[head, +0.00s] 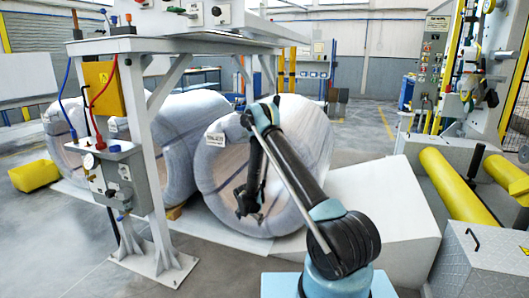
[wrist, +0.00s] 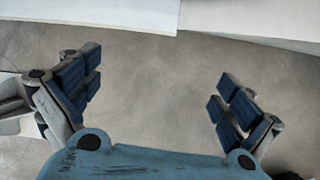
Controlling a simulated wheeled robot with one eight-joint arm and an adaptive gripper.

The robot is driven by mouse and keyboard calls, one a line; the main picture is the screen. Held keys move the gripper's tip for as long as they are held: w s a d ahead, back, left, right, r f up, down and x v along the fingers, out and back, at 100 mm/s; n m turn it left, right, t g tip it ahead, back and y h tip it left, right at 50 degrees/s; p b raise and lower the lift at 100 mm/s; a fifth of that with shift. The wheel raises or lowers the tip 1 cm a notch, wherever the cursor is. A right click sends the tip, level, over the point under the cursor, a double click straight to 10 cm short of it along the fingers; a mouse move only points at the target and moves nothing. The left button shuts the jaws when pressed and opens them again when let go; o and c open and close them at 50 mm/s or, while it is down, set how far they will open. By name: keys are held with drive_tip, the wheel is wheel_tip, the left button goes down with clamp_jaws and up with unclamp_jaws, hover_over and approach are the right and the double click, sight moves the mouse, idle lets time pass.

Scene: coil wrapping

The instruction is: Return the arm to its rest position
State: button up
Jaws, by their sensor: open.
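My gripper (head: 249,208) hangs at the end of my bent arm, low in front of the nearest wrapped coil (head: 215,172) in the head view. In the wrist view my gripper (wrist: 158,88) is open, its two blue-padded fingers wide apart. Nothing is between them, only bare grey floor beyond. My arm rises from its base at the lower right, bends at the top, and its forearm drops down. Whether the gripper touches the coil cannot be told from the head view.
A white steel frame (head: 162,226) with a valve box (head: 118,175) stands at left. More wrapped coils (head: 172,125) lie behind it. A pale sloped block (head: 385,205) is right of the coil. Yellow rollers (head: 458,188) are farther right. Open floor (head: 45,250) lies at lower left.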

drive_tip(key=s+d+r+m, duration=0.2)
drive_tip(key=d+r+m, duration=0.2)
drive_tip(key=r, duration=0.8)
drive_tip(key=s+d+r+m, duration=0.2)
drive_tip(key=d+r+m, duration=0.25)
drive_tip(key=r, duration=0.65)
drive_tip(key=s+d+r+m+g, duration=0.1)
drive_tip(key=s+d+r+m, duration=0.65)
drive_tip(key=s+r, duration=0.6)
drive_tip(key=s+d+r+m+y, duration=0.1)
drive_tip(key=s+d+r+m, duration=0.25)
drive_tip(key=s, duration=0.45)
drive_tip(key=s+d+r+m, duration=0.3)
drive_tip(key=s+d+r, duration=0.15)
drive_tip(key=s, duration=0.45)
drive_tip(key=s+d+f+m, duration=0.1)
drive_tip(key=s+m, duration=0.3)
drive_tip(key=s, duration=0.4)
drive_tip(key=s+d+f+m+g, duration=0.1)
drive_tip(key=s+f+m, duration=0.3)
drive_tip(key=s, duration=0.4)
drive_tip(key=shift+s+d+f+y, duration=0.2)
drive_tip(key=shift+d+y, duration=0.1)
drive_tip(key=shift+d, duration=0.2)
